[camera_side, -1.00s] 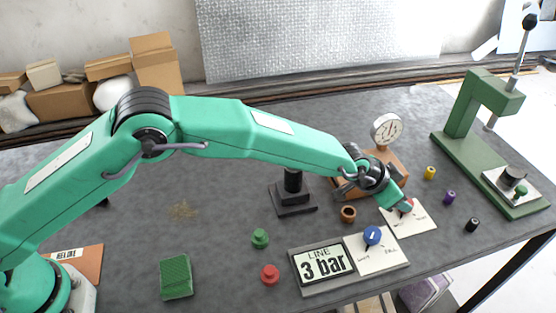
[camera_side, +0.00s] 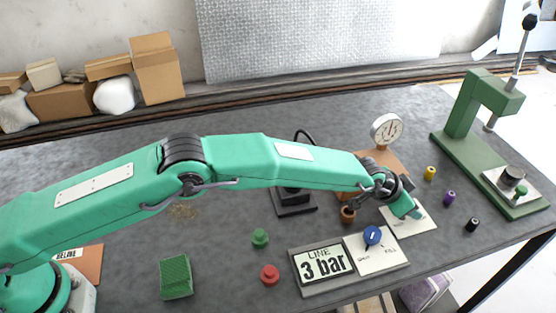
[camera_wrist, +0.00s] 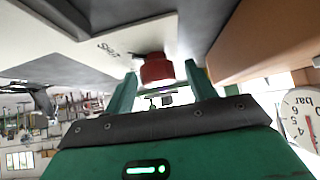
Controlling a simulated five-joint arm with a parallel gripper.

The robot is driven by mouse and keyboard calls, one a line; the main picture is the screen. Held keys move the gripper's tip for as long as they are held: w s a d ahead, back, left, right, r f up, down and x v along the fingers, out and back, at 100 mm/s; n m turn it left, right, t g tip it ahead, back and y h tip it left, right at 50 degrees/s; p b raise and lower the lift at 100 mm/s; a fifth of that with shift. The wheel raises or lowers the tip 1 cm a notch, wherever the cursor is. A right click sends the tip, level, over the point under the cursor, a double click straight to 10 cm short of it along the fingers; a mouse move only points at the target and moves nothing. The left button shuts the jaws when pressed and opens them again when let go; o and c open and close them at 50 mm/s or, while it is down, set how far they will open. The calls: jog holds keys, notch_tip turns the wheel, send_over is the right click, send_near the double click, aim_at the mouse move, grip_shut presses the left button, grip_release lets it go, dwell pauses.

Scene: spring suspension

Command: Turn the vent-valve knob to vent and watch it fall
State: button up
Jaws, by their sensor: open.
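My gripper (camera_side: 414,213) is over the white plate (camera_side: 424,223) at the right of the bench and hides the knob there in the side view. In the wrist view, a red knob (camera_wrist: 157,69) shows between the two green fingers of my gripper (camera_wrist: 161,80). The fingers are open, with a visible gap on each side of the knob.
A blue knob (camera_side: 372,235) sits on a panel beside a "LINE 3 bar" display (camera_side: 323,264), just left of my gripper. Small yellow (camera_side: 430,173), purple (camera_side: 449,197) and black (camera_side: 472,225) pieces lie to the right, before a green press (camera_side: 462,120).

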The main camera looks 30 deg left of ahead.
dwell(0.3)
jog(key=c, duration=0.9)
jog(key=shift+c, duration=0.3)
jog(key=shift+n, duration=0.6)
jog(key=o, duration=1)
jog(key=shift+c, duration=0.2)
jog(key=shift+s+a+r, duration=0.1)
jog(key=shift+r, duration=0.05)
jog(key=shift+v, duration=3.65)
